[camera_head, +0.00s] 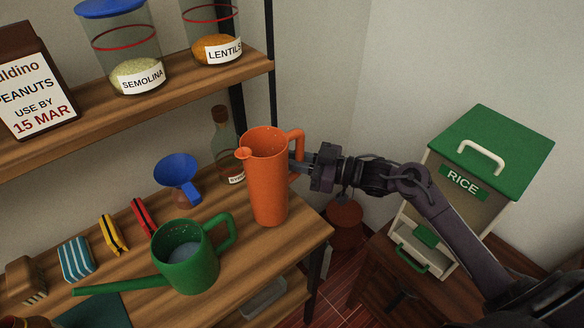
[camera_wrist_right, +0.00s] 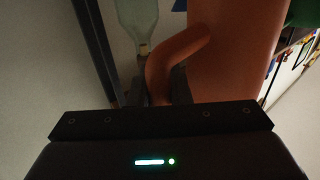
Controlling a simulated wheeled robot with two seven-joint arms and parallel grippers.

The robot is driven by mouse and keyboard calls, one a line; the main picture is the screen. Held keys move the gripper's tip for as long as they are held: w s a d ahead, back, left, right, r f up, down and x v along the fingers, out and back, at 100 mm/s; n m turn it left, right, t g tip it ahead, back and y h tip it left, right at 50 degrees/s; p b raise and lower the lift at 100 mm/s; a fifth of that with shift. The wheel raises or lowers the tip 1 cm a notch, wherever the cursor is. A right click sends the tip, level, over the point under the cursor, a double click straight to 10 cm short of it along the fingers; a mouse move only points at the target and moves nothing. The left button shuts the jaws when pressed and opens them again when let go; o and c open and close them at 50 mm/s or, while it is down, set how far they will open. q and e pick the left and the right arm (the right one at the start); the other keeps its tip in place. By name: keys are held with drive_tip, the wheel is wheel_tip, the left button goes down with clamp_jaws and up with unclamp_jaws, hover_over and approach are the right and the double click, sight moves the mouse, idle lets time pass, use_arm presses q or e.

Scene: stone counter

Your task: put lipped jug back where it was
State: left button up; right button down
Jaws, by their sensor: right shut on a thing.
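The lipped jug (camera_head: 268,185) is a tall orange jug with a pouring lip at its upper left and a handle at its right. It looks upright over the right end of the wooden shelf (camera_head: 300,235); I cannot tell whether its base touches the wood. My right gripper (camera_head: 300,165) reaches in from the right and is shut on the jug's handle. In the right wrist view the orange handle (camera_wrist_right: 175,60) runs down between the fingers, with the jug's body (camera_wrist_right: 235,45) beside it. My left gripper is not in view.
A green watering can (camera_head: 188,262) stands just left of the jug. A bottle (camera_head: 224,145) is close behind it, with a blue funnel (camera_head: 178,172) further left. The upper shelf (camera_head: 150,90) holds jars. A RICE bin (camera_head: 480,160) stands at the right.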

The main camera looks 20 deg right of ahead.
wheel_tip(320, 180, down, 3)
drive_tip(key=shift+f, duration=0.2)
